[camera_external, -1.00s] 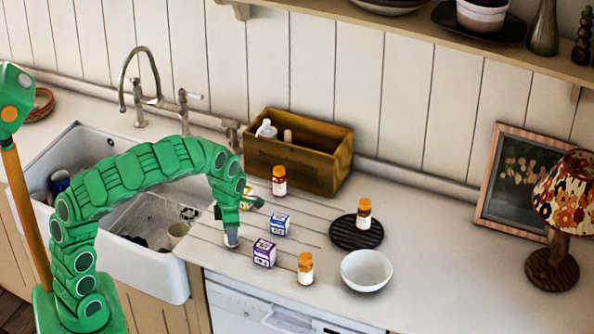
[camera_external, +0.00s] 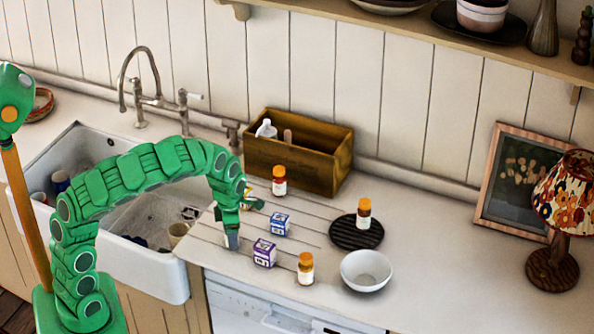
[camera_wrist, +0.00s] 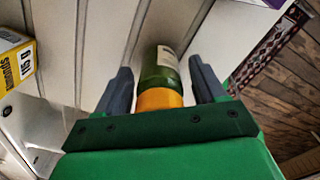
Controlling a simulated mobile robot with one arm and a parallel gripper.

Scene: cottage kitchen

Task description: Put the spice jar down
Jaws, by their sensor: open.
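The spice jar (camera_wrist: 162,80), with an orange cap and a green and white body, stands between the fingers of my gripper (camera_wrist: 160,66) in the wrist view. A gap shows on each side of it, so my gripper is open around it. Its far end is at the pale counter. In the external view my gripper (camera_external: 232,238) points down at the counter's front left part, near the sink, and mostly hides this jar.
Near my gripper are a yellow box (camera_wrist: 14,60), a blue box (camera_external: 280,224), a purple box (camera_external: 264,253) and similar orange-capped jars (camera_external: 306,268) (camera_external: 279,181). Another jar (camera_external: 364,214) stands on a black trivet (camera_external: 345,238). A white bowl (camera_external: 366,270) and wooden crate (camera_external: 330,175) are farther right and back.

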